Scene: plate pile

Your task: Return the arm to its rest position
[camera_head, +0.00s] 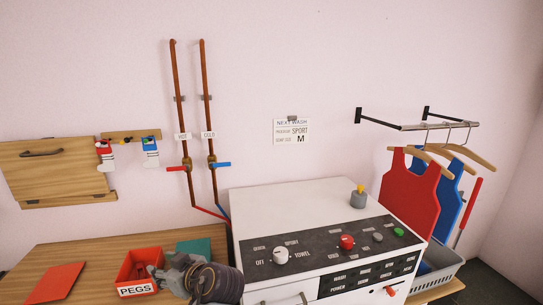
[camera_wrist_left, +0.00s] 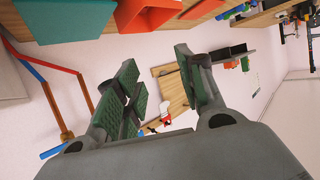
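My left gripper (camera_head: 168,271) is at the bottom of the head view, over the front of the wooden table (camera_head: 95,250), just right of the red PEGS box (camera_head: 137,291). In the left wrist view my left gripper (camera_wrist_left: 156,65) has its two green-padded fingers apart, with nothing held between them. The wall and a wooden board show through the gap. My right gripper is in neither view.
A white washer (camera_head: 300,200) with a dark control panel stands to the right of my left arm. A teal mat (camera_head: 203,247) and a red mat (camera_head: 55,281) lie on the table. Copper pipes (camera_head: 178,110) run down the wall. Red and blue vests (camera_head: 408,190) hang at right.

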